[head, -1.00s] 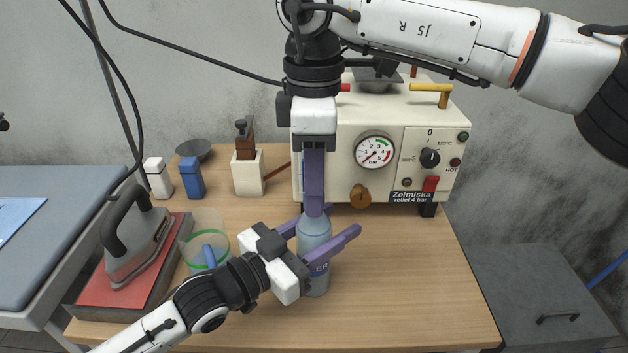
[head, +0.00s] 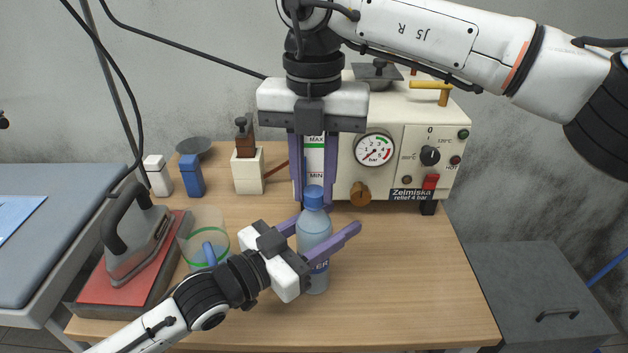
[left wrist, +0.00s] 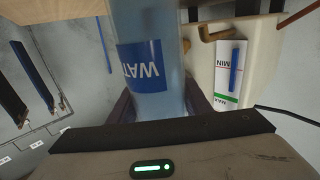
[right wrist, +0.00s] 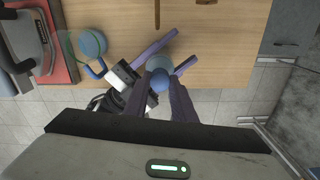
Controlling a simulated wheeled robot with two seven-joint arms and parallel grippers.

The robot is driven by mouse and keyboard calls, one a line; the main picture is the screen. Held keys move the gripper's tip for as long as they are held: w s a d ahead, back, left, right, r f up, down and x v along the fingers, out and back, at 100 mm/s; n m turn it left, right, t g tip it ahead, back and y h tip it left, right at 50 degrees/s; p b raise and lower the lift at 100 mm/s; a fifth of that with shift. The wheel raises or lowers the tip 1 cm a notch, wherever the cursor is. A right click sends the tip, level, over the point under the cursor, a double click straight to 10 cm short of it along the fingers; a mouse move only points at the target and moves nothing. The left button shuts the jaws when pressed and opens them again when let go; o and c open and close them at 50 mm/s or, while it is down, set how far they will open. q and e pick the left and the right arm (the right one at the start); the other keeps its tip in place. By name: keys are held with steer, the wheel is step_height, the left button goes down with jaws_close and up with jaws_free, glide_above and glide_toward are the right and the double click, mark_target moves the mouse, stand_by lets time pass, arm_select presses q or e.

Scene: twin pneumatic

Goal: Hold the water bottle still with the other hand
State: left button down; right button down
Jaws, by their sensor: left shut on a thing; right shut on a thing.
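The water bottle (head: 314,240) stands upright on the wooden table, clear blue with a dark blue label and a blue cap (head: 313,192). My left gripper (head: 328,226) reaches in from the lower left and is shut around the bottle's upper body, one finger on each side. The left wrist view shows the bottle (left wrist: 150,70) between its fingers, label upside down. My right gripper (head: 314,205) points straight down from above, shut on the cap with one finger at each side. The cap (right wrist: 160,80) also shows between the right fingers in the right wrist view.
A cream steam generator (head: 440,130) with gauge and knobs stands behind the bottle. An iron (head: 135,235) rests on a red pad at left, beside a clear cup with a green band (head: 206,240). The table's right front (head: 420,290) is clear.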

steer(key=n, duration=0.6)
steer(key=shift+n, duration=0.4)
steer(key=n, duration=1.2)
steer(key=shift+n, duration=0.4)
steer(key=n, duration=0.8)
steer(key=shift+r, duration=0.1)
steer(key=n, duration=0.4)
steer(key=shift+n, duration=0.3)
steer(key=n, duration=0.5)
steer(key=shift+n, duration=0.3)
